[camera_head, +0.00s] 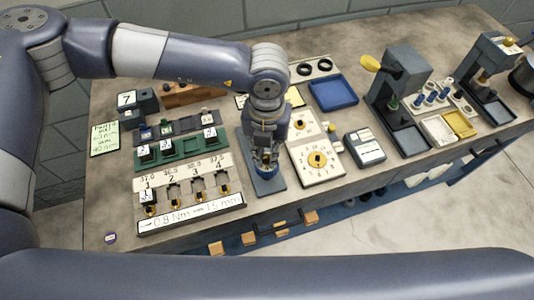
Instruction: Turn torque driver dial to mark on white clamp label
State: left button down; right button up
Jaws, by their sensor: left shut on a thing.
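My left gripper (266,158) points down over a dark grey plate (271,188) in the middle of the bench. It is shut on a blue round thing (267,173), mostly hidden by the fingers; I cannot tell if this is the torque driver, and no dial mark on it is readable. A white label strip (190,213) reading about "0.8 Nm" and "1.5 mm" runs along the front of a white board (222,160) numbered 1 to 4, left of the gripper. A white panel with a yellow-centred numbered dial (317,160) lies right of the gripper. My right gripper is out of view.
A blue tray (333,93), a grey box (365,148) and two presses, one with a yellow handle (370,62), stand to the right. The bench's front edge runs close before the board.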

pick_arm(q)
jog(key=shift+f+n+b, duration=0.1)
jog(key=shift+n+b, duration=1.2)
jog(key=shift+n, duration=0.5)
jog(key=shift+n+b, duration=0.4)
jog(key=shift+b, duration=0.25)
jog(key=shift+n+b, duration=1.15)
jog(key=shift+n, duration=0.45)
